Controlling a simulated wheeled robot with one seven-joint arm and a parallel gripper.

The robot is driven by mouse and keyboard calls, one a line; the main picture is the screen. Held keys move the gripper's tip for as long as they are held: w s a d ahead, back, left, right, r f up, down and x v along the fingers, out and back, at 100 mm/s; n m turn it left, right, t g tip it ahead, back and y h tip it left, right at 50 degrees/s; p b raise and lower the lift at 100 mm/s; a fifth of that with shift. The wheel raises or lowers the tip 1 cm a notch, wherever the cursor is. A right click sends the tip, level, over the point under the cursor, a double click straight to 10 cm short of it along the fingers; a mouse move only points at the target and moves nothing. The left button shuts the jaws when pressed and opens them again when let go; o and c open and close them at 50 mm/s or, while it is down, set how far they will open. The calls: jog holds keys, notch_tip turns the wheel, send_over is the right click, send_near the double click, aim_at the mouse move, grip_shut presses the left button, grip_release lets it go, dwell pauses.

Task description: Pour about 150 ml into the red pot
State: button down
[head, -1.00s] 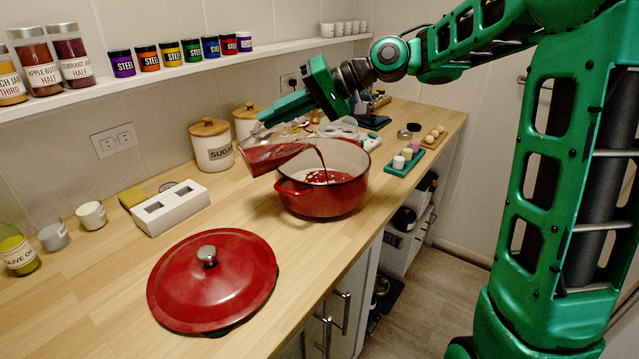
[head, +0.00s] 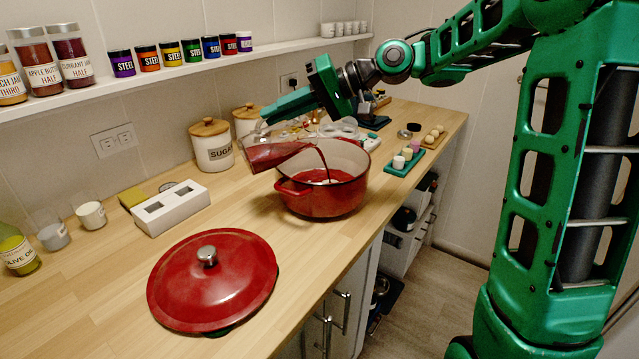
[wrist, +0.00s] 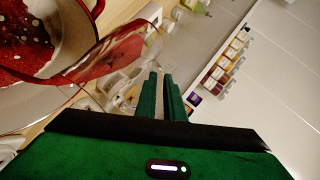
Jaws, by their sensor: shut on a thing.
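My gripper (head: 268,116) is shut on a clear jug (head: 270,156) of dark red liquid, tilted over the left rim of the red pot (head: 318,203). A thin dark red stream (head: 324,163) falls from the jug's lip into the pot. Red liquid covers much of the pot's floor. In the wrist view, the gripper fingers (wrist: 165,97) close near the jug's side (wrist: 115,52), and the pot (wrist: 45,88) shows at the upper left with pale specks in its red liquid. The exact grip point is hard to see in the head view.
The red lid (head: 212,281) lies on the counter in front left of the pot. A white two-slot block (head: 171,208), a sugar canister (head: 211,145) and a green tray of small cups (head: 411,160) stand around it. Jars line the wall shelf (head: 120,76).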

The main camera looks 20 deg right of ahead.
aim_at(264, 135)
jog(key=shift+w+d+r+y, duration=0.1)
jog(key=shift+d+r+y, duration=0.1)
jog(key=shift+d+y, duration=0.1)
dwell(0.9)
jog(key=shift+a+f, duration=0.15)
dwell(0.3)
jog(key=a, duration=0.1)
jog(key=a+h, duration=0.1)
jog(key=s+a+f, duration=0.1)
jog(key=shift+a+n+h, duration=0.3)
jog(key=shift+h, duration=0.1)
jog(key=shift+a+r+h, duration=0.4)
jog(key=shift+r+h, duration=0.1)
jog(key=shift+r, duration=0.25)
jog(key=shift+s+a+r+n+h, duration=0.2)
jog(key=shift+a+n+h, duration=0.1)
jog(key=shift+h, duration=0.2)
jog(key=shift+a+f+h, duration=0.1)
jog(key=shift+f+h, duration=0.2)
jog(key=shift+h, duration=0.3)
jog(key=shift+a+h, duration=0.15)
jog(key=shift+h, duration=0.15)
jog(key=shift+n+b, duration=0.3)
jog(key=shift+b, duration=0.05)
